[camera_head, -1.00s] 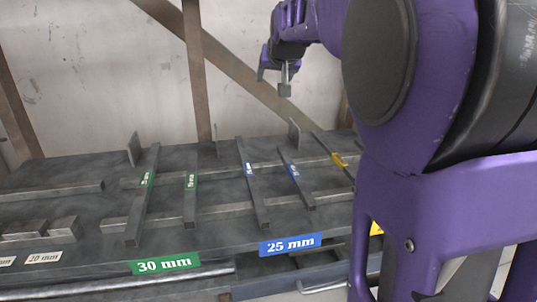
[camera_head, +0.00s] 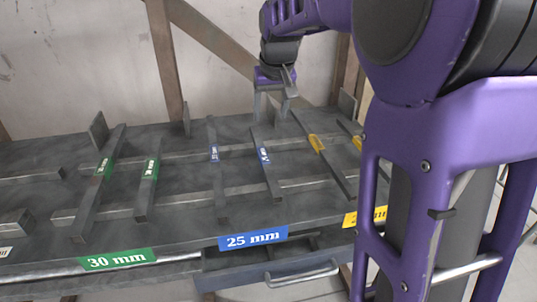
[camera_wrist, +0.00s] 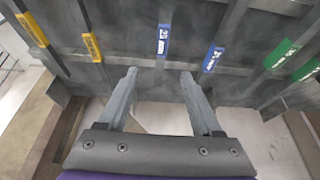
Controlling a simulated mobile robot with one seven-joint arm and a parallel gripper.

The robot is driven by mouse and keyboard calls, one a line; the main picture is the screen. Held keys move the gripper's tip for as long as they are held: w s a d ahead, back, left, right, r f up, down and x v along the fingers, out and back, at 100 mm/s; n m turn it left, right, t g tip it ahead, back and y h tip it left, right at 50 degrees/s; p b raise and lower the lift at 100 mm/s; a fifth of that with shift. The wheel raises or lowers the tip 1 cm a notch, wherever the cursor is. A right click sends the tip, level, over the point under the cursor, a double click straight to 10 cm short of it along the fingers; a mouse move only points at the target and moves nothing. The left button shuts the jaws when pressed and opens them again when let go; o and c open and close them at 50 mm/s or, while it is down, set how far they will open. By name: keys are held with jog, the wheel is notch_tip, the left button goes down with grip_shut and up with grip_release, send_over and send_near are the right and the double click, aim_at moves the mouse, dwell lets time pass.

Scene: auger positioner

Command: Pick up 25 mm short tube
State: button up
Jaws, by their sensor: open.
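The 25 mm short tube (camera_head: 270,174) is a grey square bar with a blue label, lying across the two rack rails. In the wrist view the short tube (camera_wrist: 163,42) shows ahead of my fingers, roughly in line with the gap between them. My gripper (camera_head: 272,113) is open and empty, pointing down above the far end of the short tube. Both fingers of my gripper (camera_wrist: 158,76) show apart in the wrist view, with nothing between them. I cannot tell the exact height of the fingertips above the rack.
A longer blue-labelled tube (camera_head: 218,182) lies left of the short one. Green-labelled tubes (camera_head: 147,185) lie farther left and yellow-labelled tubes (camera_head: 325,160) to the right. A blue 25 mm sign (camera_head: 253,239) is on the table's front edge. Upright metal stops (camera_head: 187,120) stand at the back.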

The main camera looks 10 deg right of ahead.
jog(key=b, duration=0.1)
send_over(263, 154)
jog(key=s, duration=0.2)
jog(key=f, duration=1.1)
jog(key=shift+s+d, duration=0.2)
jog(key=shift+d, duration=0.05)
jog(key=x, duration=0.2)
jog(key=b+x, duration=0.1)
jog(key=x, duration=0.1)
jog(key=shift+s+a+f, duration=0.2)
jog(key=shift+s+f, duration=0.05)
jog(key=shift+s, duration=0.05)
jog(key=shift+w+f, duration=0.25)
jog(key=shift+f, duration=0.15)
jog(key=shift+c, duration=0.3)
grip_shut()
jog(key=shift+r, duration=0.1)
